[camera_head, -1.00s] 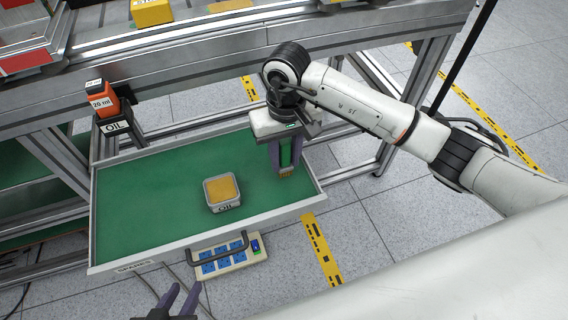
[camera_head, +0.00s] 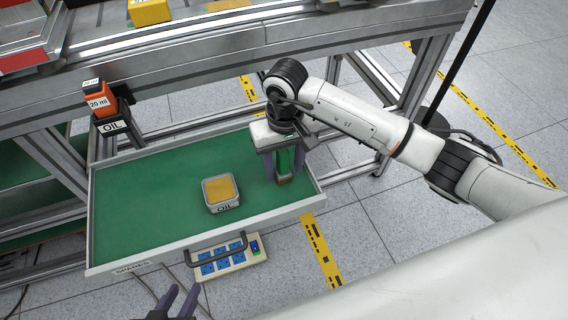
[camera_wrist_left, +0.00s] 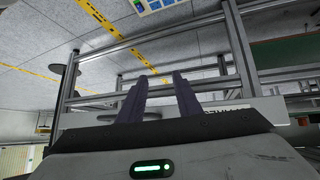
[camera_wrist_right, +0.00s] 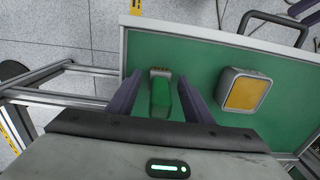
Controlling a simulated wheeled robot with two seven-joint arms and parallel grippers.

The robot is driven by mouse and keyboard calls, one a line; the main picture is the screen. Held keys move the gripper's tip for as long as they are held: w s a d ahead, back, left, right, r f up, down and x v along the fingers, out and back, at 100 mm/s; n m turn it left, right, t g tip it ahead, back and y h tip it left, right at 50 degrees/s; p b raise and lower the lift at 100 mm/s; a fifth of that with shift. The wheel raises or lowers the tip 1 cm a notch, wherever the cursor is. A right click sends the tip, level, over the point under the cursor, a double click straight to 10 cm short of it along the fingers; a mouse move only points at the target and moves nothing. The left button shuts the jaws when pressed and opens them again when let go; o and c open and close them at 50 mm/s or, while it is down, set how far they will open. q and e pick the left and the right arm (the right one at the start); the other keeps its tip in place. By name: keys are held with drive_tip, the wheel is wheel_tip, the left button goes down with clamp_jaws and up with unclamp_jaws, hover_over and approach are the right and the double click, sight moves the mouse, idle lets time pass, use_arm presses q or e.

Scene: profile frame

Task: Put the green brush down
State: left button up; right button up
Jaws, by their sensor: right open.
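The green brush (camera_head: 284,162) stands upright at the right end of the green-floored drawer, its tan bristle end down. It also shows in the right wrist view (camera_wrist_right: 161,98). My right gripper (camera_head: 284,174) points down around the brush. Its fingers are open, with a visible gap on both sides of the brush in the right wrist view. My left gripper (camera_head: 178,301) is in front of the drawer at the bottom edge of the head view. Its two fingers also show in the left wrist view (camera_wrist_left: 160,78), apart and with nothing between them.
The pulled-out drawer (camera_head: 145,200) has a raised rim and a front handle (camera_head: 222,250). An oil box (camera_head: 221,192) with a yellow top stands left of the brush. A power strip (camera_head: 226,262) lies below the drawer front. The drawer's left half is clear.

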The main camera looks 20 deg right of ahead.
wheel_tip(320, 180, up, 12)
drive_tip(key=shift+r+p, duration=0.15)
drive_tip(key=shift+p, duration=0.25)
